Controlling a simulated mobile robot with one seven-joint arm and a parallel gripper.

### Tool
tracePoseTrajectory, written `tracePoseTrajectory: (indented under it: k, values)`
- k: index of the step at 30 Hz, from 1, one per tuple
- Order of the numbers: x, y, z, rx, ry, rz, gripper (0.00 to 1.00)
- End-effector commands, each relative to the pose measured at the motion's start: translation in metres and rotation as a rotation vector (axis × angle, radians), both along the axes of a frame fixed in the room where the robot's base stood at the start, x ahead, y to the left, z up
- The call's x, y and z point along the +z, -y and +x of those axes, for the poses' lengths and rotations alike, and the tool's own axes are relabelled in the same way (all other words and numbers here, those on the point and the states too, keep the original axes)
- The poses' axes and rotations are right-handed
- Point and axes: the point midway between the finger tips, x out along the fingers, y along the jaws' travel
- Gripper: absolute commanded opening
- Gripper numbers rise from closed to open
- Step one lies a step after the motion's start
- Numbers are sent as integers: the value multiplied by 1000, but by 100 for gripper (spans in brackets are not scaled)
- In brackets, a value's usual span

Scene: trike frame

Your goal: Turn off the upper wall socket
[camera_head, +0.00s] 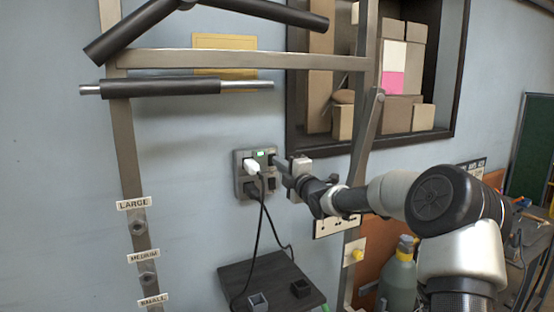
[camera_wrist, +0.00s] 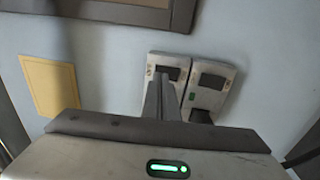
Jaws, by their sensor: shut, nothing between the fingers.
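The grey wall socket block (camera_head: 238,176) is on the blue wall, with an upper and a lower unit. A white plug (camera_head: 252,166) is in the upper left part, and a dark plug (camera_head: 253,188) is below it. My gripper (camera_head: 279,162) is shut and empty, with its fingertips at the right side of the upper unit. In the wrist view, the fingers (camera_wrist: 163,85) point at the dark rocker (camera_wrist: 176,73) of the left unit. I cannot tell whether they touch it. The fingers hide part of the block. A green patch (camera_wrist: 193,97) shows on the right unit.
Black cables (camera_head: 262,225) hang from the plugs toward a small dark table (camera_head: 270,275). A metal frame post (camera_head: 362,150) stands right of the socket, beside my arm. A wall shelf with boxes (camera_head: 405,70) is above right. A yellow panel (camera_head: 225,42) is above.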

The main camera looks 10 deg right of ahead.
Motion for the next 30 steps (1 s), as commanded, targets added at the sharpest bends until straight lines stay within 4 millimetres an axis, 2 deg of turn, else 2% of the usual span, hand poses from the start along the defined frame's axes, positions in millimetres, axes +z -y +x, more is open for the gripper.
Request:
tracePoseTrajectory:
  k: [6,17,23,25,27,30]
  values:
    - [2,-5,15,0,0,-1,0]
    - [3,-6,17,1,-3,-3,0]
    - [19,-10,25,3,-111,-43,0]
    - [19,-11,26,4,-148,-53,0]
    - [10,-10,26,3,-152,-50,0]
    - [12,-10,26,4,-148,-49,0]
